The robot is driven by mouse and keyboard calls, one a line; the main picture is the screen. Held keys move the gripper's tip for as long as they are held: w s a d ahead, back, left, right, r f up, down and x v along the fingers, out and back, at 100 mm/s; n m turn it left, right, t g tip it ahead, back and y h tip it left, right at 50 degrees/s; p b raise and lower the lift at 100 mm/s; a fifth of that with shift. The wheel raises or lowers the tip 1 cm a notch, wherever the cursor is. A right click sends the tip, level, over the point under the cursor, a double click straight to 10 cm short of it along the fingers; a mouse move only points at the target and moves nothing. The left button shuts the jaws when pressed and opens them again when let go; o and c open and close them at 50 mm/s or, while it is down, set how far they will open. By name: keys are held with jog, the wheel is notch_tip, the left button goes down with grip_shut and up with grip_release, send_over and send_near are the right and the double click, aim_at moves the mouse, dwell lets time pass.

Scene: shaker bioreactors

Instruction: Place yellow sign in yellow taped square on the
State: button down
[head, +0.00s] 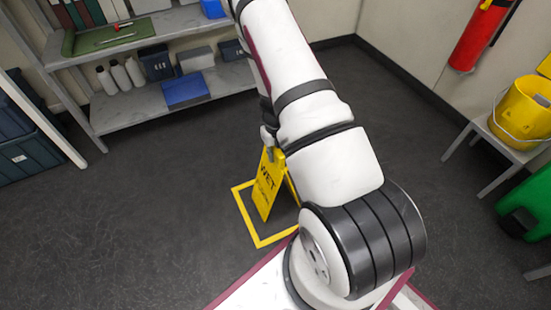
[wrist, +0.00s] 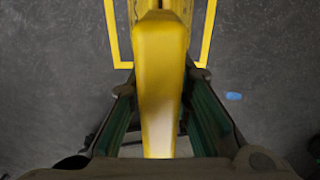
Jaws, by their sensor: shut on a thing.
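The yellow sign (head: 266,186) is an upright folding floor sign with the word WET on its face. In the head view it appears within the yellow taped square (head: 250,222) on the dark floor; my arm hides part of both. My gripper (wrist: 160,88) is shut on the top of the yellow sign (wrist: 161,65) in the wrist view, with a finger on each side. Tape lines of the yellow square (wrist: 112,35) run along both sides of the sign there. I cannot tell whether the sign's feet touch the floor.
A grey shelf (head: 140,105) with bottles and boxes stands at the back left. Dark bins (head: 28,155) are at the far left. A stool (head: 490,135) with a yellow bucket (head: 524,112) and a green bin (head: 525,205) are at the right. Floor left of the square is clear.

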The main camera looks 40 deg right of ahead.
jog(key=shift+f, duration=0.7)
jog(key=shift+f+b, duration=0.15)
jog(key=shift+b, duration=0.15)
jog(key=c, duration=1.5)
grip_release()
jog(key=shift+o, duration=0.2)
